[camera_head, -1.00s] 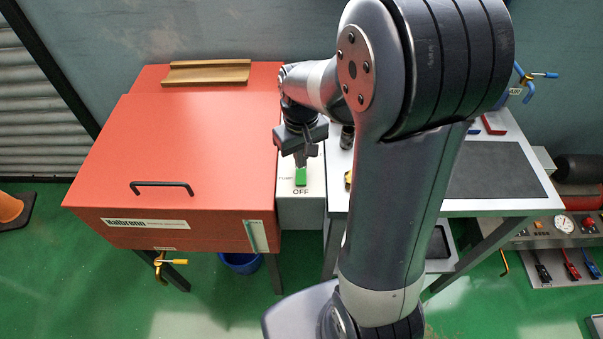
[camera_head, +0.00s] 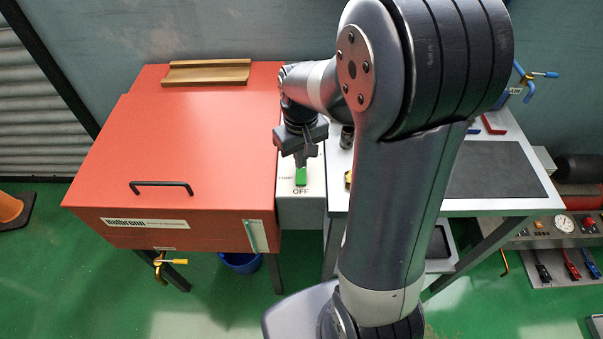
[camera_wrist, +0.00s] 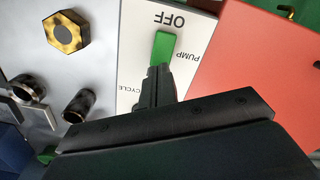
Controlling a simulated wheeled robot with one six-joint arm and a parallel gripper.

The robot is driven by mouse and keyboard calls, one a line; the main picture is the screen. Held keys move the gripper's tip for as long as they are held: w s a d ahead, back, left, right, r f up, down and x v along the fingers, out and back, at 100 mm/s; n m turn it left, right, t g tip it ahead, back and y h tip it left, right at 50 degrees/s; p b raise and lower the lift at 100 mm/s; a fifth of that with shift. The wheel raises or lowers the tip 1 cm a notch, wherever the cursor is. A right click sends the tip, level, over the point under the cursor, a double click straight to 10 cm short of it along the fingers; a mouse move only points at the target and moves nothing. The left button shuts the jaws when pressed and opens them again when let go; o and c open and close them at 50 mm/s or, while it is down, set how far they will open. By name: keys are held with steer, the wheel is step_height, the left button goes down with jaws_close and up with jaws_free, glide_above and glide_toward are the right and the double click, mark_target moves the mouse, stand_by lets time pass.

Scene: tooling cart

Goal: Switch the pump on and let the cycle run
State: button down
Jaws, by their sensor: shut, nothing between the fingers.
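The white control panel (camera_head: 300,211) stands between the red machine and the workbench. Its green pump switch (camera_head: 300,177) lies at the OFF end, near the OFF lettering; it also shows in the wrist view (camera_wrist: 163,46) beside the word PUMP. My gripper (camera_head: 300,160) is shut and empty, pointing down at the panel. In the wrist view my fingertips (camera_wrist: 157,72) are right at the end of the green switch away from OFF; whether they touch it I cannot tell. The word CYCLE (camera_wrist: 132,90) shows beside my fingers, and the panel beyond is hidden by my gripper.
The red machine (camera_head: 190,140) with a black handle (camera_head: 161,186) fills the left side. A wooden tray (camera_head: 206,73) lies on its top. To the right is the workbench with a dark mat (camera_head: 495,170). A yellow-black hex part (camera_wrist: 67,32) and metal cylinders (camera_wrist: 79,105) stand close by.

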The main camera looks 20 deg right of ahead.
steer(key=shift+f+b, duration=0.65)
steer(key=shift+f, duration=0.3)
stand_by(0.3)
step_height(320, 180, up, 7)
steer(key=p, duration=0.6)
steer(key=shift+r, duration=0.1)
stand_by(0.4)
step_height(320, 180, down, 7)
steer(key=b, duration=0.6)
steer(key=shift+f, duration=0.2)
steer(key=shift+r, duration=0.2)
steer(key=shift+r, duration=0.1)
